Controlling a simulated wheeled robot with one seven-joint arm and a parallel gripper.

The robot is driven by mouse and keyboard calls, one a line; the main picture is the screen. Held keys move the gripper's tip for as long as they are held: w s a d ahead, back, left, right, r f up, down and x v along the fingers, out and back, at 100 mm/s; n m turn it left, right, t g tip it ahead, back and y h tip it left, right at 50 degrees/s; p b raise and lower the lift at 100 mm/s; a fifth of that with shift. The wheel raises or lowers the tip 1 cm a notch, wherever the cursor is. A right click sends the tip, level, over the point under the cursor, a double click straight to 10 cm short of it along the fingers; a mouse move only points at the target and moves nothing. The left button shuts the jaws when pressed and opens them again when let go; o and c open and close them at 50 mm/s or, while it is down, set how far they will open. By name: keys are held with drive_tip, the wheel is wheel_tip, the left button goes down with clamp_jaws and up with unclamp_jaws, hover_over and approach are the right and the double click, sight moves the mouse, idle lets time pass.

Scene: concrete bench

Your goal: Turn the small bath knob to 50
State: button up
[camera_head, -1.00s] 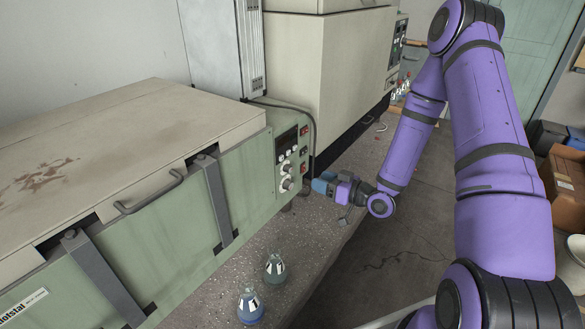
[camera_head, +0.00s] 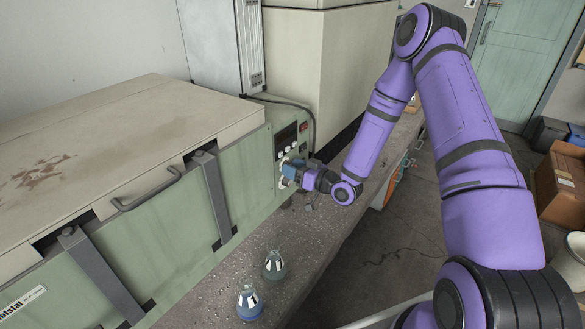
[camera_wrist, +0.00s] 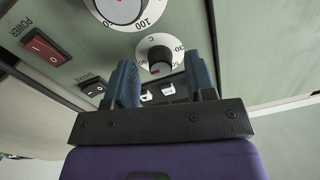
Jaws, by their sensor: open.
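The small bath knob (camera_wrist: 159,57) is grey with a red mark and sits on a white numbered dial in the wrist view, on the bath's green control panel (camera_head: 293,144). A larger knob (camera_wrist: 119,9) with a white dial marked 100 is above it to the left. My gripper (camera_wrist: 165,82) is open, with its two blue fingers either side of the small knob in the picture. I cannot tell whether they touch it. In the head view my gripper (camera_head: 287,171) is at the panel and hides most of the knobs.
A red power switch (camera_wrist: 47,47) and a black switch (camera_wrist: 93,88) are left of the small knob. Two flasks (camera_head: 274,264) (camera_head: 250,302) stand on the bench in front of the bath. A big beige cabinet stands behind the panel.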

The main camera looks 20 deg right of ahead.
drive_tip(key=shift+w+a, duration=0.15)
drive_tip(key=shift+w, duration=0.05)
drive_tip(key=c, duration=0.9)
drive_tip(key=shift+s+n+h, duration=0.1)
drive_tip(key=shift+n+h, duration=0.4)
drive_tip(key=shift+n, duration=11.1)
